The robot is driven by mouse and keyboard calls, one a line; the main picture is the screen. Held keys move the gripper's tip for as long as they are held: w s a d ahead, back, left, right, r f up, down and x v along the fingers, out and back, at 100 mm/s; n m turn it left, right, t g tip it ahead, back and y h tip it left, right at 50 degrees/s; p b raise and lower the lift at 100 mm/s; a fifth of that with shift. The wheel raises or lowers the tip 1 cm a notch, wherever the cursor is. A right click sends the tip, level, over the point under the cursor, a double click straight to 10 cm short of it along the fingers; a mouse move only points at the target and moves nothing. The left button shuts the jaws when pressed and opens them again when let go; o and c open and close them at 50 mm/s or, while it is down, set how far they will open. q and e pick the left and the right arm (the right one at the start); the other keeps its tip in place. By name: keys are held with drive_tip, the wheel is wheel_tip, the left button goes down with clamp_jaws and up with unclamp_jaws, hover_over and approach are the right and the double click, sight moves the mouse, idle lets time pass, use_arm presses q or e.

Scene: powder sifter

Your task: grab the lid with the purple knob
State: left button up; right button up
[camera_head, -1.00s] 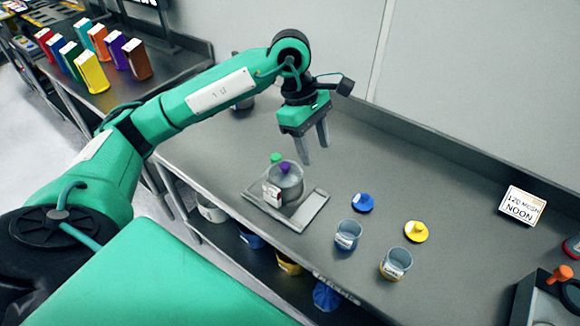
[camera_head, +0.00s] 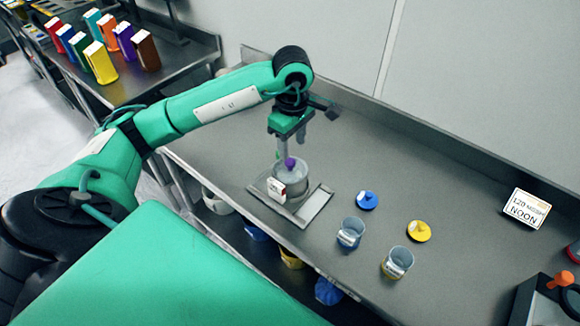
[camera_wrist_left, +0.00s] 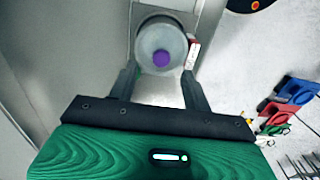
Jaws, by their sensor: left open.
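The lid (camera_wrist_left: 163,42) with the purple knob (camera_head: 290,163) sits on a round container (camera_head: 291,180) with a white label. The container stands on a grey tray (camera_head: 312,208) on the bench. My left gripper (camera_head: 291,153) is open and points down over the lid. In the left wrist view my open left gripper (camera_wrist_left: 158,72) has one finger on each side of the picture of the lid, with the purple knob (camera_wrist_left: 161,58) between them. I cannot tell whether the fingers touch it. The right gripper is out of view.
Blue (camera_head: 367,200) and yellow (camera_head: 419,231) lids lie right of the tray. A blue-labelled cup (camera_head: 350,232) and a yellow-labelled cup (camera_head: 396,262) stand in front of them. A "120 mesh noon" sign (camera_head: 525,208) stands at right. The bench behind the lids is clear.

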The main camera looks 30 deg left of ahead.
sight(290, 161)
use_arm(q)
drive_tip(key=shift+f+p, duration=0.55)
drive_tip(key=shift+f, duration=0.2)
drive_tip(key=f, duration=0.1)
drive_tip(key=f+p, duration=0.1)
drive_tip(key=f, duration=0.1)
drive_tip(key=shift+s+a+p, duration=0.15)
drive_tip(key=shift+a+p, duration=0.05)
drive_tip(key=shift+p, duration=0.1)
drive_tip(key=shift+f, duration=0.55)
drive_tip(key=c, duration=0.9)
drive_tip(key=shift+c, duration=0.9)
